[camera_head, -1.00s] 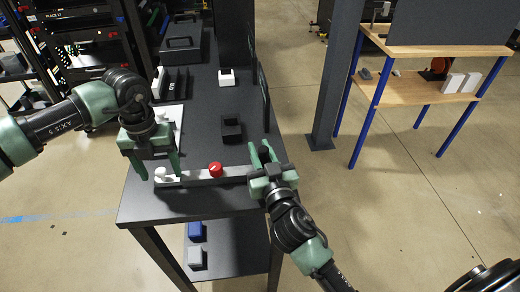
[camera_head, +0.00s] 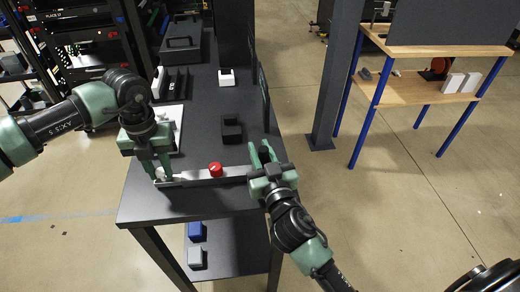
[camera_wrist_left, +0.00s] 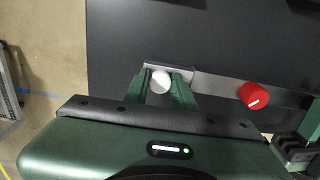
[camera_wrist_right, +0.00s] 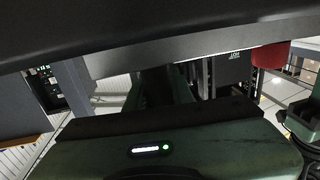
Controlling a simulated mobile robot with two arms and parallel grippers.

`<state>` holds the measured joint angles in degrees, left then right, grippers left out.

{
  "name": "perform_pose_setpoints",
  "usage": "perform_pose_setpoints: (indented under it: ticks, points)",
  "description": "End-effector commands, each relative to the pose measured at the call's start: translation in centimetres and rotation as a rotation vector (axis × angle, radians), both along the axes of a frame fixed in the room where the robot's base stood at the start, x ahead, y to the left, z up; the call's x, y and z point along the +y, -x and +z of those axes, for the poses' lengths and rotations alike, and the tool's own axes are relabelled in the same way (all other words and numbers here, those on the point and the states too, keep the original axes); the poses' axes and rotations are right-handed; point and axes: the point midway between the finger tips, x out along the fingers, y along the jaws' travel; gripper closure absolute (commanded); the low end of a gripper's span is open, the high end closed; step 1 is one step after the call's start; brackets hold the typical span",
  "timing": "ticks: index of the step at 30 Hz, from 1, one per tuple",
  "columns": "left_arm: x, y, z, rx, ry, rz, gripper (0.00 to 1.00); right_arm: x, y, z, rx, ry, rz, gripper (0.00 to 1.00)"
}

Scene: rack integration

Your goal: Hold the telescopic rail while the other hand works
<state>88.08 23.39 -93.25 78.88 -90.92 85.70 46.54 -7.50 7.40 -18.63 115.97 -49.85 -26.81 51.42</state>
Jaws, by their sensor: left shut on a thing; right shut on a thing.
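The telescopic rail (camera_head: 200,178) is a long grey bar lying across the front part of the dark table. It has a white knob (camera_wrist_left: 160,82) at its left end and a red knob (camera_head: 216,169) near its middle. My left gripper (camera_head: 158,176) points down at the left end, shut on the white knob, which shows between its fingers in the left wrist view. My right gripper (camera_head: 262,152) is shut on the right end of the rail. In the right wrist view the rail (camera_wrist_right: 190,46) runs just above the gripper, and the fingertips are hard to see.
A small black bin (camera_head: 231,130) and a white box (camera_head: 226,77) stand on the dark table (camera_head: 200,110). A grey post (camera_head: 335,80) rises to the right, beside a wooden bench (camera_head: 420,90). A blue box (camera_head: 195,230) sits on the lower shelf.

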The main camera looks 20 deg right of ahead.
Motion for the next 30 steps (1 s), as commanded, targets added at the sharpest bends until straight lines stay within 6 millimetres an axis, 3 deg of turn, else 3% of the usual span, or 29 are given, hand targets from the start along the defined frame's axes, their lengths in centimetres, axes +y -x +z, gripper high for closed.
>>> perform_pose_setpoints:
  ticks: [21,30]
  points:
    - [2.9,-0.6,0.0,-0.004,-0.003,0.005,1.00,-0.1,0.1,-0.7,0.014,0.001,-0.003,1.00]
    - [3.2,-0.7,0.0,-0.004,-0.003,0.004,1.00,-0.1,0.1,-0.7,0.014,0.001,-0.004,1.00]
